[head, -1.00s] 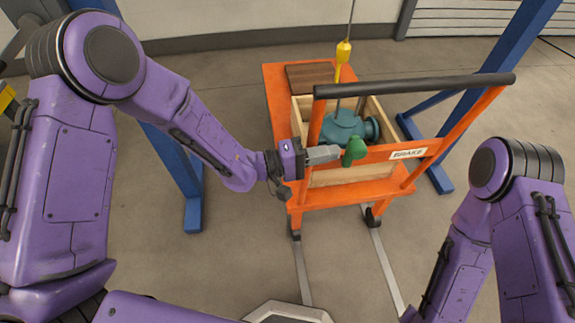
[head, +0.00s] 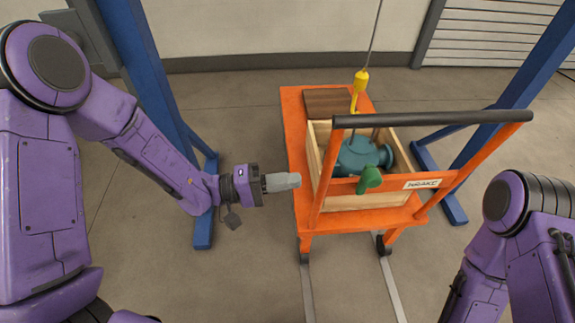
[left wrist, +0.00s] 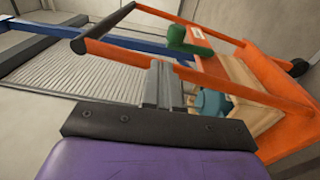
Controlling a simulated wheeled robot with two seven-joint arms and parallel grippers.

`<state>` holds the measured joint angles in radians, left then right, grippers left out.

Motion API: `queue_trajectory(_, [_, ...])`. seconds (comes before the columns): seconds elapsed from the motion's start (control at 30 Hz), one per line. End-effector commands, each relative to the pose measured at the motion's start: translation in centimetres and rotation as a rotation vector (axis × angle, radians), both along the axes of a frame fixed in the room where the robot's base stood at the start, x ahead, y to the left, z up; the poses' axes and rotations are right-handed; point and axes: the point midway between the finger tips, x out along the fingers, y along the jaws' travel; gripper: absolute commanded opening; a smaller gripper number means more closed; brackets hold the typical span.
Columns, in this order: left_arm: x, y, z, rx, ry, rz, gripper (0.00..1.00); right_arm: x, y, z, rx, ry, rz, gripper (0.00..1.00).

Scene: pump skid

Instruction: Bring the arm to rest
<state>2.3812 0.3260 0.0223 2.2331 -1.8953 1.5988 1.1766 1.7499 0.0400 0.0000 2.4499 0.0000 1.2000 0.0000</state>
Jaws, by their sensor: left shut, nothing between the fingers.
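My left gripper (head: 283,182) is shut and empty, held in the air just left of the orange cart (head: 293,115). It is apart from the cart and from the green brake handle (head: 369,180) on the cart's front bar. In the left wrist view the shut fingers (left wrist: 161,88) point toward the cart, with the green handle (left wrist: 188,40) beyond them. My right arm (head: 510,240) shows at the lower right, but its gripper is out of view.
A teal pump (head: 357,156) sits in a wooden crate (head: 318,136) on the cart, below a yellow hook (head: 361,82) on a cable. Blue frame legs (head: 140,75) stand either side. Two floor rails (head: 308,290) run under the cart. Bare floor lies left of it.

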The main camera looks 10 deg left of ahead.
Motion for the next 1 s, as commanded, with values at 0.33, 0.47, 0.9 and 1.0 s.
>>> queue_trajectory(0.33, [1.6, 0.8, -0.7, 0.114, -0.167, 0.11, 0.0, 0.0, 0.0, 0.0, 0.0, 0.0, 0.0, 0.43])
queue_trajectory(0.47, [4.7, 3.8, -3.6, 0.356, -0.248, 0.396, 0.0, 0.0, 0.0, 0.3, 0.0, 0.0, 0.0, 0.43])
queue_trajectory(0.9, [-15.2, 19.1, -23.0, 1.547, 0.405, 0.581, 0.0, 0.0, 0.1, 4.0, 0.0, 0.0, 0.0, 0.43])
queue_trajectory(1.0, [-19.8, 19.7, -23.9, 1.623, 0.493, 0.52, 0.0, 0.0, 0.1, 4.6, 0.0, 0.0, 0.0, 0.43])
